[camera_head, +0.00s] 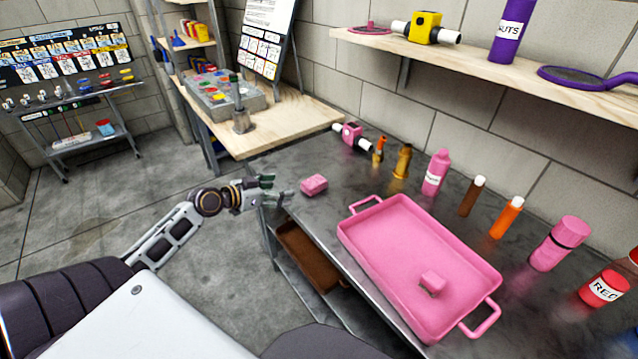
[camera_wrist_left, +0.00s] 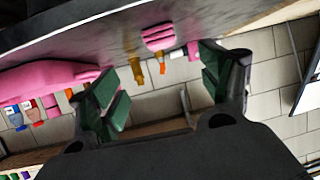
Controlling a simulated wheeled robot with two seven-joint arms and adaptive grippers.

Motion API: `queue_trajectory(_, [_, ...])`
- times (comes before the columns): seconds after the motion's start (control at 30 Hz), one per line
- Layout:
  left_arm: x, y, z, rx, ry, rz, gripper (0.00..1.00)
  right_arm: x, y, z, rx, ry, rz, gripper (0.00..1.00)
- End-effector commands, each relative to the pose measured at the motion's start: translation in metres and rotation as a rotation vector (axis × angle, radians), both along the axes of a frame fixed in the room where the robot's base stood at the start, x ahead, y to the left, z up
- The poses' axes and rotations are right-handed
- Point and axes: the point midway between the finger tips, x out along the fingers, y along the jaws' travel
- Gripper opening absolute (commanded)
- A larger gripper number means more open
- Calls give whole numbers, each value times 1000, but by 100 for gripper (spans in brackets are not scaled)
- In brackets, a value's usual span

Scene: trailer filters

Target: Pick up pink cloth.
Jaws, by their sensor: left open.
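The pink cloth (camera_head: 314,185) is a small folded bundle lying on the dark metal table (camera_head: 290,160), near its left edge. My left gripper (camera_head: 278,190) is just left of the cloth, at the table's edge, with its fingers pointing toward it. In the left wrist view the gripper (camera_wrist_left: 158,85) has its green-padded fingers spread wide with nothing between them. The cloth (camera_wrist_left: 158,37) shows there beyond the fingertips, roughly centred between them. My right gripper is not in view.
A pink tray (camera_head: 375,222) with a small pink block (camera_head: 433,281) stands right of the cloth. Several bottles, including a pink one (camera_head: 436,172), line the wall side. A wooden bench (camera_head: 290,125) adjoins behind. A brown bin (camera_head: 305,255) sits below the tabletop.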

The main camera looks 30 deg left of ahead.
Motion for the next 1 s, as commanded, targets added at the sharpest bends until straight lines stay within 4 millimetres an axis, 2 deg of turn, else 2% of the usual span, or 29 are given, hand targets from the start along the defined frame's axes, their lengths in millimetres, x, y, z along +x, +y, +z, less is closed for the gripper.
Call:
queue_trajectory(0.47, [3,-1,-1,0,0,0,79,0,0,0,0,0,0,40])
queue_trajectory(1.0, [32,-9,-14,-1,-1,0,79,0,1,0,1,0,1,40])
